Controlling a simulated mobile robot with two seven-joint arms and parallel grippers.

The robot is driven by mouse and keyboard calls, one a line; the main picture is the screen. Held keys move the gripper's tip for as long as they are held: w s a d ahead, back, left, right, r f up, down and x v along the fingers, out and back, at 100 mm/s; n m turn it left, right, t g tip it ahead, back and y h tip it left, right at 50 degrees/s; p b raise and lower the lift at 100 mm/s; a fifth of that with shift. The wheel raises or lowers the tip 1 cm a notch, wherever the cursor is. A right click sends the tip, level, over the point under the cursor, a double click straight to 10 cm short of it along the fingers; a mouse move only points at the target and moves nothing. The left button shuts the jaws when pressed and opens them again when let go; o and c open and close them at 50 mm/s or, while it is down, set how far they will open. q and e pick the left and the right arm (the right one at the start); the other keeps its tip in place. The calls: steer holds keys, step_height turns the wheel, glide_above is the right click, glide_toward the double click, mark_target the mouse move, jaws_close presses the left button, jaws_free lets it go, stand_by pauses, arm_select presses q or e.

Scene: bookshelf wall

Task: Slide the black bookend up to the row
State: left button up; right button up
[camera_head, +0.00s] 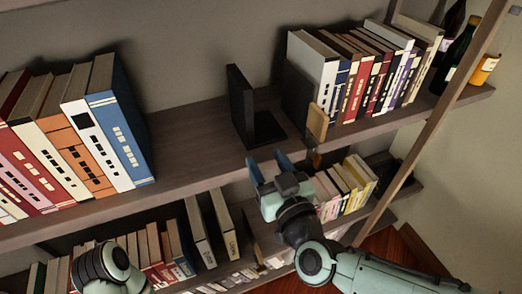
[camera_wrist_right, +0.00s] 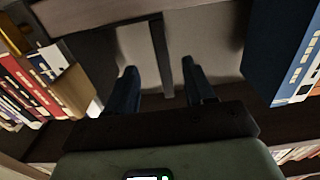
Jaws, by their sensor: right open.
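The black bookend (camera_head: 240,106) stands upright on the upper shelf, in the gap between two rows of books. Its flat foot extends right, toward the right row (camera_head: 365,80). In the right wrist view the bookend (camera_wrist_right: 161,55) shows as a dark upright strip between and beyond the fingers. My right gripper (camera_head: 266,158) is open and empty, in front of the shelf edge and below the bookend, apart from it. A dark upright panel (camera_head: 297,98) stands at the left end of the right row. My left gripper is not in view; only part of my left arm shows.
A tall blue book (camera_head: 120,125) ends the left row, with bare shelf (camera_head: 190,135) between it and the bookend. A small tan block (camera_head: 317,122) sits at the shelf's front edge near the right row. Bottles (camera_head: 458,52) stand far right. A lower shelf holds more books.

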mark_target(246, 126)
steer(key=x, duration=1.3)
steer(key=shift+f, duration=0.1)
jaws_close()
stand_by(1.0)
